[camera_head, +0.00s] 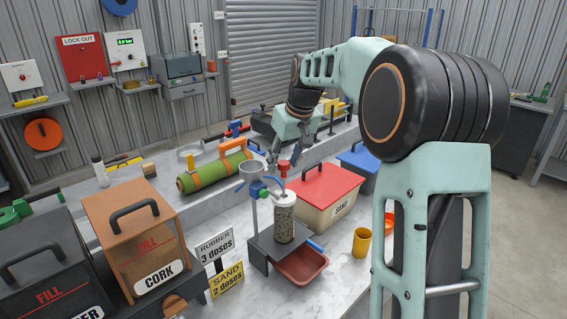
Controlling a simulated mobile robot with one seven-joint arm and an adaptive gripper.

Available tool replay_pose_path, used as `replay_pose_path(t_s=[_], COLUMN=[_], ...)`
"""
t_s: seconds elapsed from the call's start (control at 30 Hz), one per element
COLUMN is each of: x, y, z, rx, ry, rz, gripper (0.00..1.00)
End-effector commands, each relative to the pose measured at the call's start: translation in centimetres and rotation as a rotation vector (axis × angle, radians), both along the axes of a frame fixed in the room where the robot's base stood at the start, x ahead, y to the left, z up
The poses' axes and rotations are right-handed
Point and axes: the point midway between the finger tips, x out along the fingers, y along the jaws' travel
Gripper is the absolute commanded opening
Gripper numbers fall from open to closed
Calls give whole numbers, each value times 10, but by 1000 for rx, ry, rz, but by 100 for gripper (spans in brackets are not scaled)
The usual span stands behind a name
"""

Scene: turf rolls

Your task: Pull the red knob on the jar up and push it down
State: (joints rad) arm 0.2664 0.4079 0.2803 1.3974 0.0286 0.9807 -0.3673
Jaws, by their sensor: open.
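The clear jar (284,222) stands upright on a dark stand. It holds greenish-grey granules and has a white lid (285,198). The red knob (284,168) shows above the lid, apparently on a short stem. My gripper (283,157) points down close to the knob, with its dark fingers apart. In this small view I cannot tell whether a finger touches the knob.
A grey funnel (250,170) and a blue clamp (260,189) stand close left of the jar. A red-lidded sand bin (325,188) is just right. A red-brown tray (300,268) lies in front. A green turf roll (213,175) lies behind left.

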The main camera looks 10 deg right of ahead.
Motion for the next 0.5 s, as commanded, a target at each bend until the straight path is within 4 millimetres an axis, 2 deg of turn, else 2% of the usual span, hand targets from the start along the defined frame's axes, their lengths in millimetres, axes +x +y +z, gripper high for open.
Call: replay_pose_path(t_s=[0.3,0.5], x=[-23,-34], y=[-9,-13], z=[62,92], rx=[-2,0], ry=[-6,-5], rz=[-2,-2], gripper=[41,41])
